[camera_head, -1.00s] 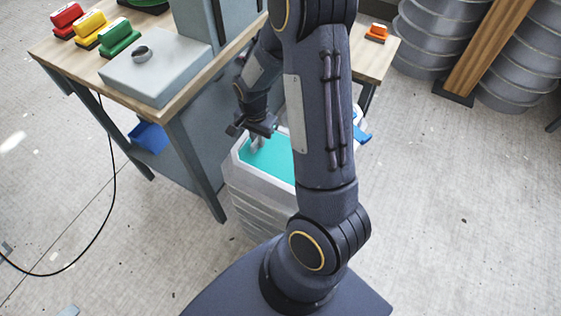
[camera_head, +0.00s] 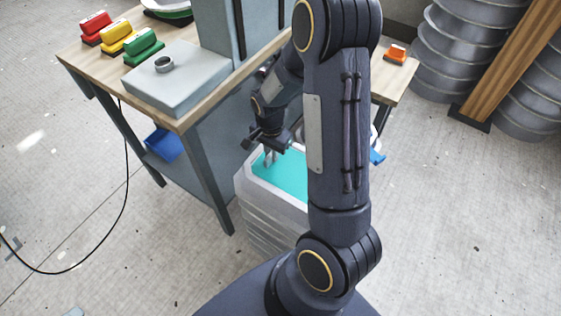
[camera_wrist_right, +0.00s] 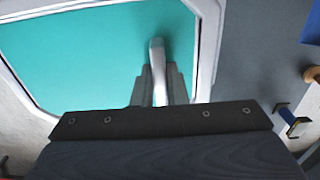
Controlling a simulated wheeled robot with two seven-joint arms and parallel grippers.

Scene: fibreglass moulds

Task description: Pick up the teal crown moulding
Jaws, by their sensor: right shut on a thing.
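The teal crown moulding (camera_head: 287,178) shows as a flat teal face with a pale rim, on top of a pale, ridged stack below the workbench edge. My forearm hides its right part. My right gripper (camera_head: 269,160) points down at its far left part. In the right wrist view, the teal face (camera_wrist_right: 80,60) fills the upper left, and the right gripper (camera_wrist_right: 157,88) is shut on a pale upright grip at the moulding. I cannot tell whether the moulding is lifted clear of what lies under it. My left gripper is not in view.
The workbench (camera_head: 210,88) stands close on the left, with red, yellow and green handled blocks and a grey slab (camera_head: 176,78). A blue bin (camera_head: 164,145) is below. An orange block (camera_head: 396,54) sits on the bench's right part.

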